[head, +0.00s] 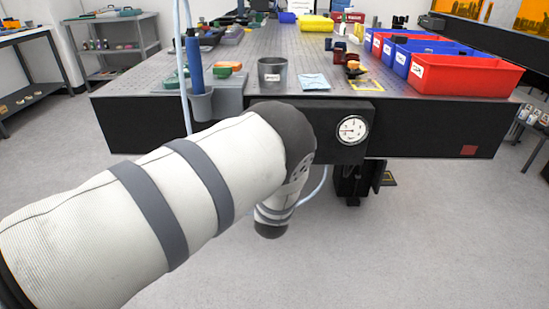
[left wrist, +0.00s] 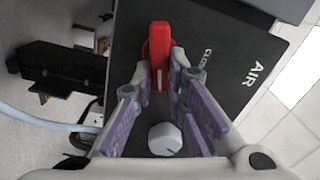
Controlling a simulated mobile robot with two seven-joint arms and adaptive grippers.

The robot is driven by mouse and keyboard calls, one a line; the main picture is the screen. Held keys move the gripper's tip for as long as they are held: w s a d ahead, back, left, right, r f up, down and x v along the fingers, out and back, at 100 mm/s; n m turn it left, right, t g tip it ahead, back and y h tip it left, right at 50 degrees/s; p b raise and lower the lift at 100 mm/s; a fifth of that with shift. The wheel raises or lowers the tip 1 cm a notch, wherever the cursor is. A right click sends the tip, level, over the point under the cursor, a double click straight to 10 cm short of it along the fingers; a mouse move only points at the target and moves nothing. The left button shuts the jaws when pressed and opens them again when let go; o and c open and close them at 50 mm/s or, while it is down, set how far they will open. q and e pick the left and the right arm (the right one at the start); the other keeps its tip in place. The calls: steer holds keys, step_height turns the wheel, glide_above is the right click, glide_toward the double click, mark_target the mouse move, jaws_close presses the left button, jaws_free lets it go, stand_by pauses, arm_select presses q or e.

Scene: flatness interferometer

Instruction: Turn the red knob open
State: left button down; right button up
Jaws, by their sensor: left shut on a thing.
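The red knob (left wrist: 159,42) shows in the left wrist view as a red lever with a white line, on a black panel (left wrist: 222,45) lettered "AIR", with a partly covered word that looks like "CLOSED". My left gripper (left wrist: 160,76) has its fingertips on either side of the knob's near end and is shut on it. In the head view my left arm covers the knob and gripper. The same panel (head: 335,112) shows there at the table's front edge, with a round gauge (head: 352,130). My right gripper is in neither view.
A pale grey knob (left wrist: 165,139) sits between my fingers, nearer the wrist. A pale hose (left wrist: 45,121) runs at left. On the perforated table (head: 300,45) stand a metal cup (head: 272,76), a blue-handled tool (head: 194,62) in a holder and red bins (head: 465,77).

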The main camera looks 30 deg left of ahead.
arm_select(q)
steer(key=shift+w+f+m+b, duration=0.1)
steer(key=shift+m+b, duration=0.35)
steer(key=shift+m, duration=1.15)
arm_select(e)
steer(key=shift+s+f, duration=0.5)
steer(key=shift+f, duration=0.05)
arm_select(q)
steer(key=c, duration=1.6)
jaws_free()
steer(key=shift+f, duration=0.1)
steer(key=v, duration=1.2)
steer(key=shift+a, duration=0.1)
